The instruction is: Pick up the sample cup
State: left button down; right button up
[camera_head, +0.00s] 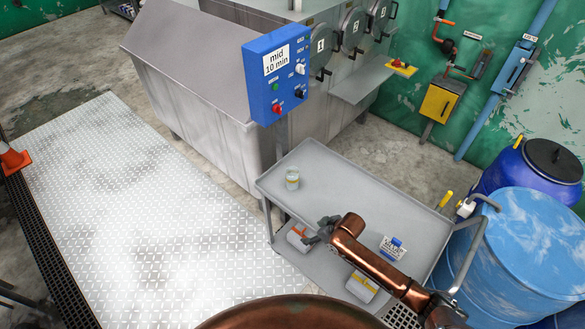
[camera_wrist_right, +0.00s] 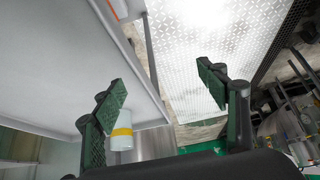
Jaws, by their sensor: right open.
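The sample cup (camera_head: 292,179), a small clear cup with a pale yellow-green band, stands upright on the top of the grey cart (camera_head: 345,185) near its left end. In the right wrist view the cup (camera_wrist_right: 121,138) shows beside and partly behind the left finger, with a yellow band. My right gripper (camera_head: 316,234) is open and empty near the cart's front left edge, nearer to me than the cup and apart from it. In the right wrist view my right gripper (camera_wrist_right: 164,88) has its fingers wide apart. My left gripper is not in view.
A small white item with a blue top (camera_head: 393,247) sits on the cart's right part. The lower shelf holds white and orange items (camera_head: 299,238). A blue control box (camera_head: 277,75) stands behind the cart. Blue drums (camera_head: 527,240) stand at right. The cart top around the cup is clear.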

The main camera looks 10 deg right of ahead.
aim_at(291, 173)
jog(key=i, duration=0.95)
jog(key=u, duration=0.05)
